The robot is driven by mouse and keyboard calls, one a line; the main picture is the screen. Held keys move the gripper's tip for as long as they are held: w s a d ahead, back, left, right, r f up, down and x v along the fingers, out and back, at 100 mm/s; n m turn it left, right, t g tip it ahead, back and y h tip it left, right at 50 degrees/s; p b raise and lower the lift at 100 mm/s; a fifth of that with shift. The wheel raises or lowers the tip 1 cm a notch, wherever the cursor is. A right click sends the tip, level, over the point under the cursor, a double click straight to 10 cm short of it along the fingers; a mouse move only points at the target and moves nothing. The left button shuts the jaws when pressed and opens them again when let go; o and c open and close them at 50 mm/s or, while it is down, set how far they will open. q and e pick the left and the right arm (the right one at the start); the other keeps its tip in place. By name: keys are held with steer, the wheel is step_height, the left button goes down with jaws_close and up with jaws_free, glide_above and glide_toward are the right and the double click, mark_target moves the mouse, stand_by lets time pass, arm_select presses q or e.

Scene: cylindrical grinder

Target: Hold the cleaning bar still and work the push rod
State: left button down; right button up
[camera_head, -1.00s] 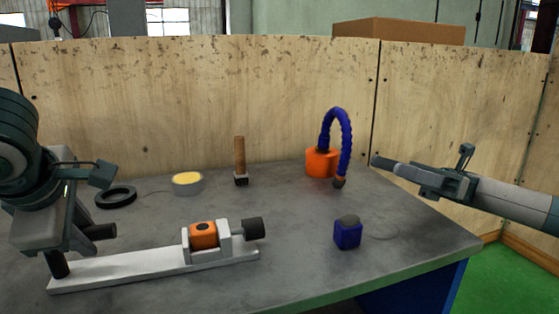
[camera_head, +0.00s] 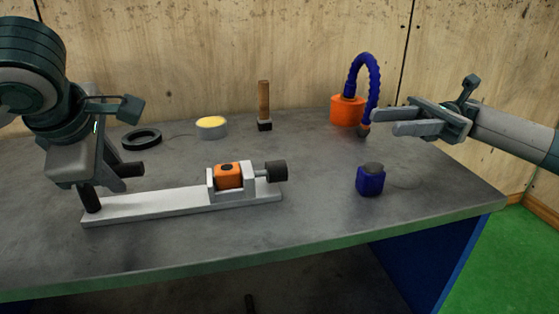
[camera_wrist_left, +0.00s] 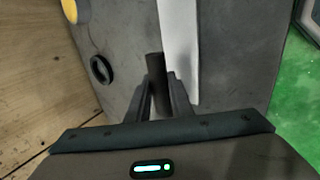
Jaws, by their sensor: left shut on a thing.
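The cleaning bar (camera_head: 150,206) is a long pale bar on the table at front left. Its right half carries a grey bracket around an orange block (camera_head: 229,176). A short rod with a black knob (camera_head: 277,171), apparently the push rod, sticks out to the right of the bracket. My left gripper (camera_head: 102,182) is shut on a dark handle (camera_head: 90,200) at the bar's left end. The handle (camera_wrist_left: 155,68) also shows between the fingers in the left wrist view. My right gripper (camera_head: 386,120) is open and empty, above the table, right of the knob and apart from it.
A blue pot (camera_head: 371,181) stands right of the knob. Behind are a black ring (camera_head: 142,139), a yellow-topped tin (camera_head: 211,127), a wooden-handled brush (camera_head: 264,104) and an orange unit with a blue hose (camera_head: 346,110). Wooden panels close the back. The table (camera_head: 310,220) is clear between knob and blue pot.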

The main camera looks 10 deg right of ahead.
steer(key=s+a+n+g+h, duration=0.2)
steer(key=a+n+g+h, duration=0.1)
steer(key=a+n+h, duration=0.4)
step_height(320, 180, up, 5)
steer(key=n+t+h, duration=0.7)
steer(key=h, duration=0.5)
glide_above(276, 162)
steer(key=shift+f, duration=0.1)
step_height(276, 162, down, 12)
steer(key=shift+r, duration=0.1)
steer(key=shift+c, duration=0.3)
